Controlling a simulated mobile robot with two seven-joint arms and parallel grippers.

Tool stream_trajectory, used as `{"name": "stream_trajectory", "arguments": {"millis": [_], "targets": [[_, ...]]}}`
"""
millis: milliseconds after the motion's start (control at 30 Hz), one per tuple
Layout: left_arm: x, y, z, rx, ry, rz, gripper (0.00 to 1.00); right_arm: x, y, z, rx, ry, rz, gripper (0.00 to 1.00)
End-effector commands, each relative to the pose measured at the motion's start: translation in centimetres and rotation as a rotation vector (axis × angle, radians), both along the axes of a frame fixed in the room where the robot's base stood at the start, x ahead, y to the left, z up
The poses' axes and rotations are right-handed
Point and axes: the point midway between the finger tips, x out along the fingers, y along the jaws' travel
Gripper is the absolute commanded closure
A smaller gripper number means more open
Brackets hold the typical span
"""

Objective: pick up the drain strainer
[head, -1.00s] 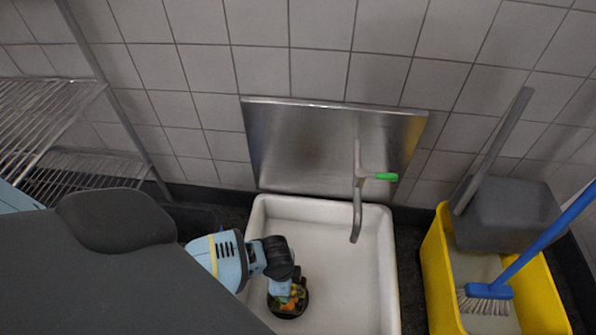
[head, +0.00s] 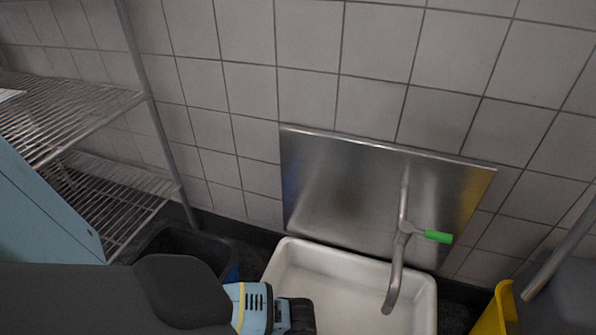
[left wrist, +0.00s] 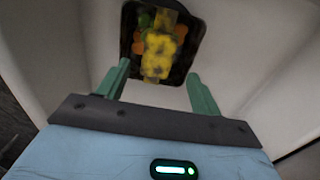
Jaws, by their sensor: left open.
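The drain strainer (left wrist: 128,45) is a dark, squarish basket holding yellow, orange and green scraps. It shows at the top of the left wrist view, in the white sink (head: 283,262). My left gripper (left wrist: 158,70) is open, with its two green fingers apart. The fingertips point toward the strainer's near edge, with nothing held between them. I cannot tell whether they touch it. In the head view my left arm reaches down over the sink's left part; its gripper and the strainer are out of frame. My right gripper is not in view.
A steel tap (head: 394,280) with a green handle (head: 438,236) hangs over the sink's right side. A steel splash panel (head: 345,185) is behind it. A wire shelf (head: 75,115) stands left, a dark bin (head: 185,243) beside the sink, and a yellow bucket (head: 497,312) right.

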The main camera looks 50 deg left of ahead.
Motion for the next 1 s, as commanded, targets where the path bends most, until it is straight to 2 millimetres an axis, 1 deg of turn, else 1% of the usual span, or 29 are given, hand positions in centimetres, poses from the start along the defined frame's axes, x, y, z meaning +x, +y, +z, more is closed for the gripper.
{"name": "stream_trajectory", "arguments": {"millis": [133, 233, 433, 567, 667, 833, 867, 1000], "targets": [[0.0, 0.0, -0.1, 0.000, -0.001, 0.000, 0.35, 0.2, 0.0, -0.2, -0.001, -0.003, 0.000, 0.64], [-0.2, 0.1, -0.8, 0.000, 0.000, -0.001, 0.35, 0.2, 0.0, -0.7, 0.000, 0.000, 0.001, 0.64], [-0.8, 0.3, -3.4, 0.001, 0.003, -0.002, 0.35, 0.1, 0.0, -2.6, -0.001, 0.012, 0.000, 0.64], [-0.7, 0.2, -5.0, 0.001, 0.002, -0.001, 0.35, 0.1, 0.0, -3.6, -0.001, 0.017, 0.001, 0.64], [-0.7, 0.2, -5.3, 0.001, -0.001, -0.001, 0.35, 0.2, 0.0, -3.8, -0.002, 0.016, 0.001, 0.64], [-0.6, 0.2, -5.1, 0.000, -0.002, -0.001, 0.35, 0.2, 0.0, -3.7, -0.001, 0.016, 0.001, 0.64], [-0.6, 0.2, -5.1, 0.000, -0.002, -0.001, 0.36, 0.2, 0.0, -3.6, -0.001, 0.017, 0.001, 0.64], [-0.6, 0.2, -5.1, 0.000, -0.002, -0.001, 0.54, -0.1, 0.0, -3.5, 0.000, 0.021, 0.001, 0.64]]}}
